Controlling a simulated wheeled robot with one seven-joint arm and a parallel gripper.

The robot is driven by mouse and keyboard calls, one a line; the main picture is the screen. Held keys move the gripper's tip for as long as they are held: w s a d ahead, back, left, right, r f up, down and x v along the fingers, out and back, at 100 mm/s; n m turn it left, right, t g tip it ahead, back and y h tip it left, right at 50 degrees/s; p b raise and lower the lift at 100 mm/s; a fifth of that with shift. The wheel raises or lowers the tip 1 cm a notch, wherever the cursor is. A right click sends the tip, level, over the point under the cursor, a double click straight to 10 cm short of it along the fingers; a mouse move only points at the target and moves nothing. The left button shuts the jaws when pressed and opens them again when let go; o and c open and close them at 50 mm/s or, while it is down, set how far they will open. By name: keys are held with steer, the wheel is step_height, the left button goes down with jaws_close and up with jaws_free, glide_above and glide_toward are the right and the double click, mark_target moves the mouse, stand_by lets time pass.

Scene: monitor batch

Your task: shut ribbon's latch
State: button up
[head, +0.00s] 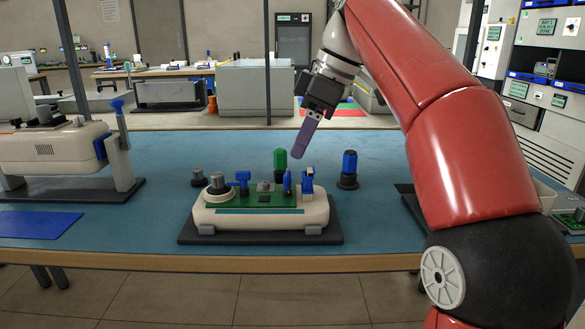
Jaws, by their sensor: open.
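A cream device base (260,218) stands on a dark mat (190,236) near the table's front edge and carries a green circuit board (262,203). Small blue parts stand on the board: a T-shaped one (242,180) at left, a slim upright one (287,181) and a clip-like one (307,181) at right. I cannot tell which part is the ribbon's latch, or whether it is shut. My gripper (299,153), with purple fingers, hangs tilted above the board's right side, apart from everything. Its fingers overlap in this view, and nothing shows between them; it is open.
A green-topped cylinder (280,162) and a blue-topped one (347,168) stand behind the device. A larger cream machine (50,148) and blue mat (40,225) are at left. Bare table lies between.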

mark_target(288, 173)
steer(key=b+x, duration=0.1)
steer(key=x, duration=0.5)
steer(key=shift+b, duration=0.35)
steer(key=shift+c, duration=0.5)
steer(key=c, duration=0.9)
